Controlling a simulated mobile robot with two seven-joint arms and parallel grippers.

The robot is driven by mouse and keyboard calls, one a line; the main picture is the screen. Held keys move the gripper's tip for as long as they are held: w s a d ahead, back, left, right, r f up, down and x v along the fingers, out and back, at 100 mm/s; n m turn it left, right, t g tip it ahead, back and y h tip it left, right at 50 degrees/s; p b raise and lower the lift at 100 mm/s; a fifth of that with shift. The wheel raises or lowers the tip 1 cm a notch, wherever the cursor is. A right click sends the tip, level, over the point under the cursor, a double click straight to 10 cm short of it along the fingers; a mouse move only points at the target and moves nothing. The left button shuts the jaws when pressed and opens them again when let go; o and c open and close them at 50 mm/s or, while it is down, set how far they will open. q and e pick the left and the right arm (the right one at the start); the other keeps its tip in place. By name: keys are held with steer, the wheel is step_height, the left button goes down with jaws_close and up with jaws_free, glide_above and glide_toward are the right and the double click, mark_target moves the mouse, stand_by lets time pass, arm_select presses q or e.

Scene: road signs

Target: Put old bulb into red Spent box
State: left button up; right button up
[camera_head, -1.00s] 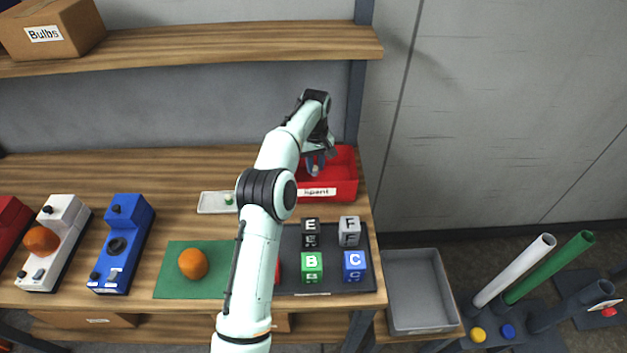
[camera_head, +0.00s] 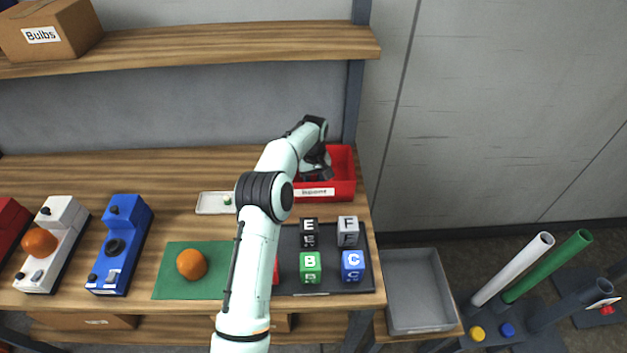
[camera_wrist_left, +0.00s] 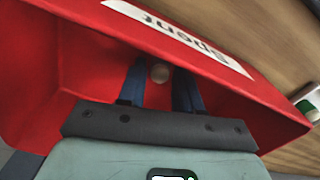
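The red Spent box (camera_head: 340,185) stands at the right end of the workbench, its white label facing front. It fills most of the left wrist view (camera_wrist_left: 85,50). My left gripper (camera_head: 318,174) is down inside the box, mostly hidden by the arm and wall in the head view. My right gripper is not in view.
A small white tray (camera_head: 207,203) with a green-tipped item lies left of the box. A dark tray (camera_head: 335,265) with lettered cubes is in front. An upper shelf (camera_head: 230,42) runs overhead. A grey bin (camera_head: 415,290) stands at the right, below the bench.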

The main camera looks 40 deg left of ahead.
arm_select(q)
steer(key=shift+o, duration=0.6)
steer(key=shift+r, duration=0.1)
step_height(320, 180, up, 12)
stand_by(0.4)
